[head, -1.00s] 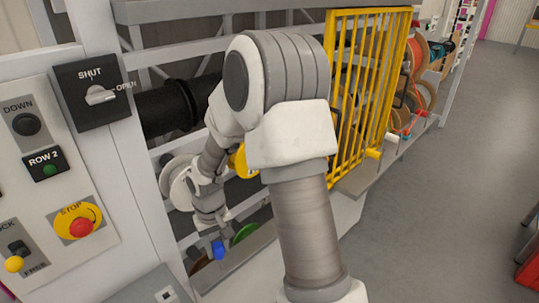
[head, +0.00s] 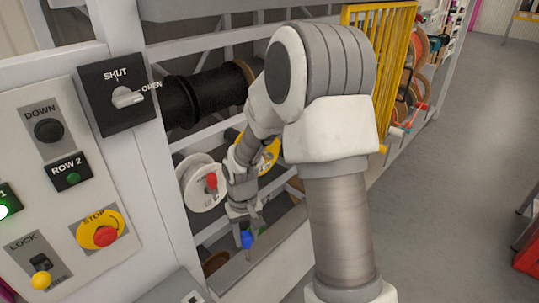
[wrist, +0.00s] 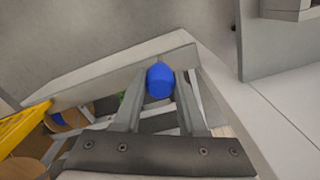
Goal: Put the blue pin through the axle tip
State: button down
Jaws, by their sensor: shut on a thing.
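My gripper (head: 244,220) is shut on the blue pin (head: 247,240), in front of the lower part of the reel rack. The wrist view shows the blue pin (wrist: 160,81) between the two fingertips, with its rounded blue end toward the camera. The rest of the pin is hidden. A white reel (head: 197,197) hangs in the rack to the upper left of my gripper. A red piece (head: 211,181) shows at its centre; I cannot tell whether this is the axle tip. My gripper is apart from the reel.
A black reel (head: 205,95) and a yellow reel (head: 270,156) are in the rack. A yellow barred gate (head: 385,50) stands at right. The control panel (head: 60,160) is at left.

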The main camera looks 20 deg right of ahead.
jog(key=s+f, duration=0.4)
jog(key=f, duration=1.1)
